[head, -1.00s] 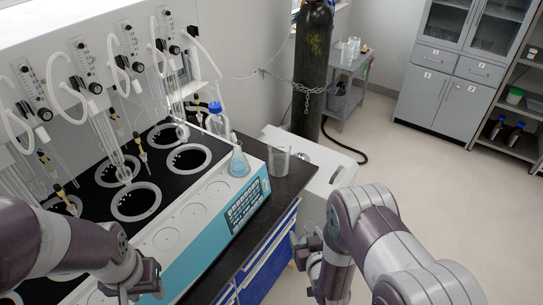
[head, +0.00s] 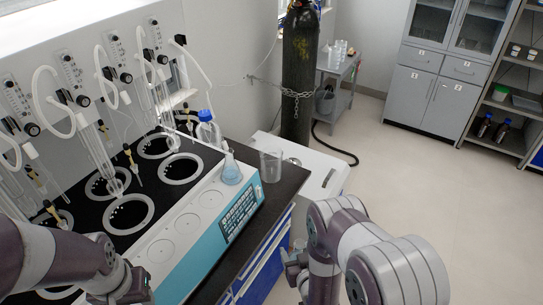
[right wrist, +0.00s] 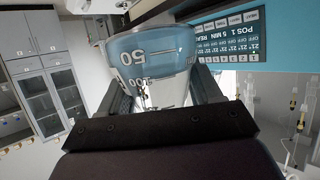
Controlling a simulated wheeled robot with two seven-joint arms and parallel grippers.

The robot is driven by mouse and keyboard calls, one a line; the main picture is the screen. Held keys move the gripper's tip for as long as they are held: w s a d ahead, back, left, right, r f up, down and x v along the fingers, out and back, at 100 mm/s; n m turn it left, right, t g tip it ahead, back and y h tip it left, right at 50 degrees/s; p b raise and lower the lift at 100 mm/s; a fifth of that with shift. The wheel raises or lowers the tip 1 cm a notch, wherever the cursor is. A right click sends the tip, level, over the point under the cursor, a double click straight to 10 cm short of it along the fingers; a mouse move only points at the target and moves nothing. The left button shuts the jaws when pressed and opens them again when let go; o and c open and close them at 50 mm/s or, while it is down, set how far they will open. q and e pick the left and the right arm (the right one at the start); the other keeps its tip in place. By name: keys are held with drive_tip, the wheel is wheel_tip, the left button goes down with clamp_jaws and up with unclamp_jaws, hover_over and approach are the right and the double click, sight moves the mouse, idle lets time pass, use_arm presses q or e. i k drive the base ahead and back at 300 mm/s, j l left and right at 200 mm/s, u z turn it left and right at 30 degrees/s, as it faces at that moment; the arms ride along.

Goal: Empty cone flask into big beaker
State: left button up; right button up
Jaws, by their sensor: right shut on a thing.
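In the right wrist view a cone flask (right wrist: 150,50) with blue liquid and white 50 and 100 marks sits between the fingers of my right gripper (right wrist: 165,95), which is shut on it. In the head view the right gripper (head: 291,262) is low beside the bench's drawer side, and the glass in it does not show clearly. A cone flask (head: 231,172) with blue liquid shows at the distiller's front right corner; I cannot tell how it relates to the held one. The clear big beaker (head: 270,167) stands upright to its right and looks empty. My left gripper (head: 135,288) is over the distiller's near end; its fingers are unclear.
The distiller's control panel (head: 240,215) faces the bench edge. A blue-capped bottle (head: 206,128) stands behind the flask. Glass tubes and hoses rise over the heating wells on the left. A chained gas cylinder (head: 300,65) stands behind the bench. Floor is clear at right.

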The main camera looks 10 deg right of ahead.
sight(270, 156)
drive_tip(key=i+l, duration=0.1)
drive_tip(key=l, duration=0.25)
drive_tip(key=i+l, duration=0.15)
drive_tip(key=l, duration=0.2)
drive_tip(key=i+l, duration=0.1)
drive_tip(key=l, duration=0.25)
drive_tip(key=i+l, duration=0.15)
drive_tip(key=l, duration=0.15)
drive_tip(key=i+l, duration=0.1)
drive_tip(key=l, duration=0.25)
drive_tip(key=i+l+u, duration=0.1)
drive_tip(key=l+u, duration=0.7)
drive_tip(key=u, duration=0.15)
drive_tip(key=l+u, duration=0.5)
